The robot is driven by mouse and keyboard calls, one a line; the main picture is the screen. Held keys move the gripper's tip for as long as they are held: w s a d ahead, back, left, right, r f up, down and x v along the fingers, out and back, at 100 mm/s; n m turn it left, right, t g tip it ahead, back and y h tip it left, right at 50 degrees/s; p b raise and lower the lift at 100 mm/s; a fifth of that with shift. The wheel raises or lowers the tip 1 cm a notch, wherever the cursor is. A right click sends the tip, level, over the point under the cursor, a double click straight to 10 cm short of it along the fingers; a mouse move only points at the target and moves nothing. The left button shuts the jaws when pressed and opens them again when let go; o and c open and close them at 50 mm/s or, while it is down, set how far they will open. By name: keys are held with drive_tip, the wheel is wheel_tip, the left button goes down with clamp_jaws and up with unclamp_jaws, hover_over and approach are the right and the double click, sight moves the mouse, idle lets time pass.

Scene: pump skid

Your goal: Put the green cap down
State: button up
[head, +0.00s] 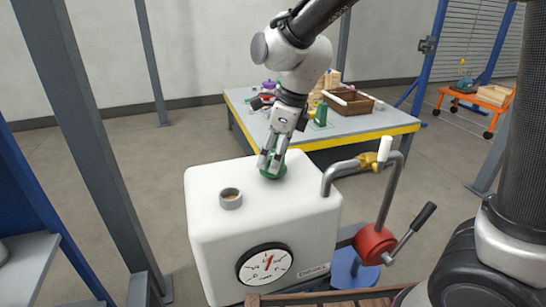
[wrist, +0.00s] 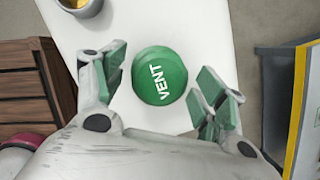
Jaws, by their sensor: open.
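The green cap (head: 273,168) sits on the white top of the tank (head: 240,235), toward its back edge. In the wrist view it is a round green disc (wrist: 159,76) with the word VENT on it. My gripper (head: 270,164) is over the cap, its fingers pointing down around it. In the wrist view my gripper (wrist: 160,92) is open, with green-padded fingers on both sides of the cap.
A short grey open neck (head: 230,199) stands on the tank top, left of the cap. A bent grey pipe (head: 335,175) with a valve rises at the tank's right. A yellow-edged table (head: 350,133) with a wooden box (head: 348,103) and several items stands behind.

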sight(286, 169)
drive_tip(key=v, duration=1.1)
drive_tip(key=shift+r, duration=0.1)
